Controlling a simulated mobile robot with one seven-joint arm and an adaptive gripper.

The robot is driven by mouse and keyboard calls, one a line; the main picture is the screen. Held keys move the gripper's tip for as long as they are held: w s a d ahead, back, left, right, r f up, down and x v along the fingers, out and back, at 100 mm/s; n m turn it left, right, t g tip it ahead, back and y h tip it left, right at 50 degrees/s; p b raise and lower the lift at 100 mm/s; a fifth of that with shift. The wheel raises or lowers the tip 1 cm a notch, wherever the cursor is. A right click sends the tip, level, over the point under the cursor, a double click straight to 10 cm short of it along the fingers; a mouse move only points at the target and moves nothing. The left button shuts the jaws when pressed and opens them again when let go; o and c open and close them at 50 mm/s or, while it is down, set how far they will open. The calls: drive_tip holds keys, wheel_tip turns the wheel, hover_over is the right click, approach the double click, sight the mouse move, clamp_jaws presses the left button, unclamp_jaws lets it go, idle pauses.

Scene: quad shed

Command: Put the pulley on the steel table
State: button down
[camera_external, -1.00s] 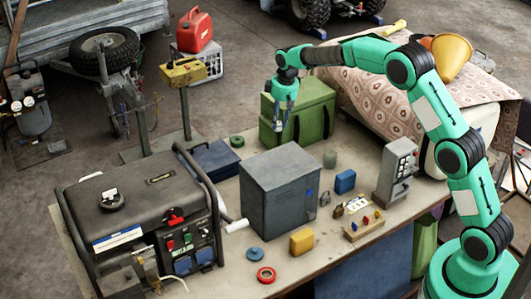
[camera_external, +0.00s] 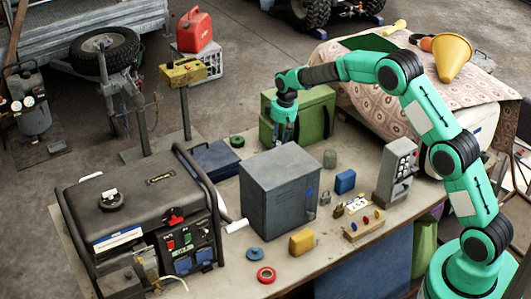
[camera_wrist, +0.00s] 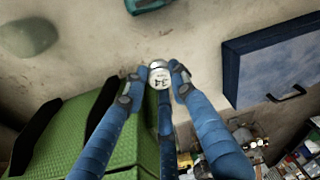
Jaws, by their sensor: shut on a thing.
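My gripper (camera_external: 282,134) hangs fingers-down over the workbench, beside the green box and behind the grey metal cabinet, whose top edge hides the fingertips. In the wrist view my gripper (camera_wrist: 157,84) has its blue fingers closed around a small round silver-white piece with dark markings, which I take for the pulley (camera_wrist: 160,77). Only part of it shows between the fingertips, and the outside view does not show it. The workbench top (camera_external: 225,268) is pale and worn; I take it for the steel table. Contact between the pulley and the top cannot be told.
The grey cabinet (camera_external: 283,190) stands close in front of my gripper, and the green box (camera_external: 313,112) is right beside it. A blue case (camera_external: 215,158) and a dark generator (camera_external: 135,205) lie to the left. Several small items and a control box (camera_external: 396,170) crowd the right.

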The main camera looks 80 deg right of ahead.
sight(280, 144)
drive_tip(key=shift+f+b, duration=0.45)
drive_tip(key=shift+f, duration=1.95)
drive_tip(key=shift+f, duration=0.1)
drive_tip(key=shift+f+b, duration=0.45)
drive_tip(key=shift+f, duration=1.3)
drive_tip(key=shift+f, duration=0.15)
drive_tip(key=c, duration=1.4)
unclamp_jaws()
drive_tip(key=r+p, duration=0.1)
drive_tip(key=r, duration=0.3)
drive_tip(key=s+r+p, duration=0.1)
drive_tip(key=r, duration=0.3)
drive_tip(key=r+p, duration=0.1)
drive_tip(key=r, duration=0.3)
drive_tip(key=shift+s+a+r, duration=0.1)
drive_tip(key=shift+s+a, duration=0.2)
